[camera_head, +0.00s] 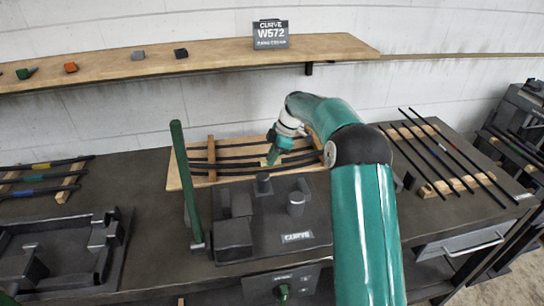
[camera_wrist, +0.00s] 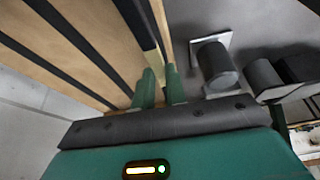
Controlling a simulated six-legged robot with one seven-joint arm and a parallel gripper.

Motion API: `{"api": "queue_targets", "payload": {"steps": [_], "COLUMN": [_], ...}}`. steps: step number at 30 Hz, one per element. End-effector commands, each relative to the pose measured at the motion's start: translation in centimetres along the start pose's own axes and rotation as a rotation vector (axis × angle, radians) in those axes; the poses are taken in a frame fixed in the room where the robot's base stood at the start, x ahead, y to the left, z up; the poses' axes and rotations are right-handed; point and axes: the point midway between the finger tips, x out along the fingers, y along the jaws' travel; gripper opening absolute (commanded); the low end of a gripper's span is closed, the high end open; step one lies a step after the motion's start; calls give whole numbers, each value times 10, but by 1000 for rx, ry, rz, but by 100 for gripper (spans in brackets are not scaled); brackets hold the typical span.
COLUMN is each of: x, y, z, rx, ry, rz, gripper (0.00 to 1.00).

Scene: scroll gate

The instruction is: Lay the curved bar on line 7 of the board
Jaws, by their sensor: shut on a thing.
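The wooden board (camera_head: 178,178) lies on the dark bench at the centre, with several dark, slightly curved bars across it. My gripper (camera_head: 272,158) is low over the board's front middle part. In the wrist view my gripper (camera_wrist: 160,88) has its two green fingers shut on a dark bar (camera_wrist: 136,18) with a pale yellowish patch near the fingers. This looks like the curved bar. It runs up out of that view, roughly along the board's bars. I cannot tell whether it touches the board. Line numbers are not readable, and my arm hides the board's right part.
A dark bending machine (camera_head: 260,225) with posts and a green upright lever (camera_head: 179,160) stands in front of the board. Racks of straight bars lie right (camera_head: 447,184) and left (camera_head: 62,196). A shelf (camera_head: 200,62) with small blocks and a "CURVE W572" sign (camera_head: 270,35) hangs behind.

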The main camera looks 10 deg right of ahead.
Motion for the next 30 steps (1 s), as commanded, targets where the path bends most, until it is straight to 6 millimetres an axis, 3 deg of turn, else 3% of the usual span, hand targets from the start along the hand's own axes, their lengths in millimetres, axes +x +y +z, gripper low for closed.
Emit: {"api": "queue_targets", "payload": {"steps": [2, 3, 6, 14, 19, 30], "x": [-1, -1, -1, 2, -9, -85], "y": [1, 1, 0, 0, 0, 1], "z": [-1, -1, 0, 1, 1, 0], "rx": [-1, -1, -1, 1, 1, 0], "ry": [1, 1, 1, 0, 0, 0], "rz": [3, 3, 3, -3, -1, 5], "gripper": [0, 19, 39, 39, 39, 39]}}
